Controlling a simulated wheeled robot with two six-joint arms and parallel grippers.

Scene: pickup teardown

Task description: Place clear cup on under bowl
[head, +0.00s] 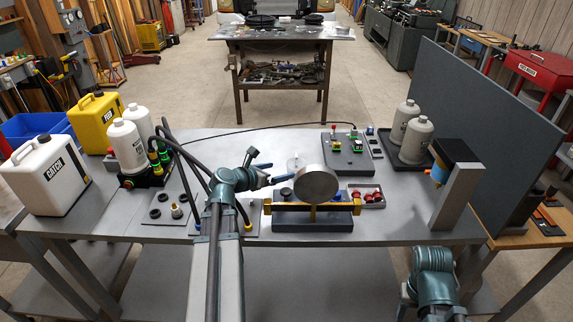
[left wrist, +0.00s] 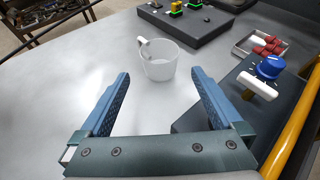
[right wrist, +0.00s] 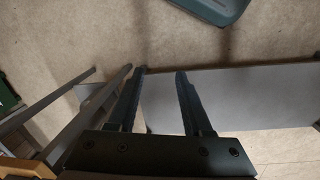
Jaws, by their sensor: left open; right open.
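The clear cup (left wrist: 160,68), a pale see-through cup with a handle on its left, stands upright on the grey bench. In the left wrist view it lies just beyond and between the fingertips, with no finger touching it visibly. In the head view the cup (head: 293,162) is faint, behind the round grey disc. My left gripper (head: 276,180) is open and empty, pointing toward the cup; its blue fingers also show in the left wrist view (left wrist: 161,88). My right gripper (right wrist: 160,74) is open and empty above the floor, off the bench's front. I cannot tell which thing is the under bowl.
A stand with a yellow bar (head: 284,207) and upright round disc (head: 316,184) is close right of the left gripper. A red-parts tray (head: 367,196) and dark switch box (head: 346,160) lie beyond. A grey post (head: 457,200) stands at right. Bench left of the cup is clear.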

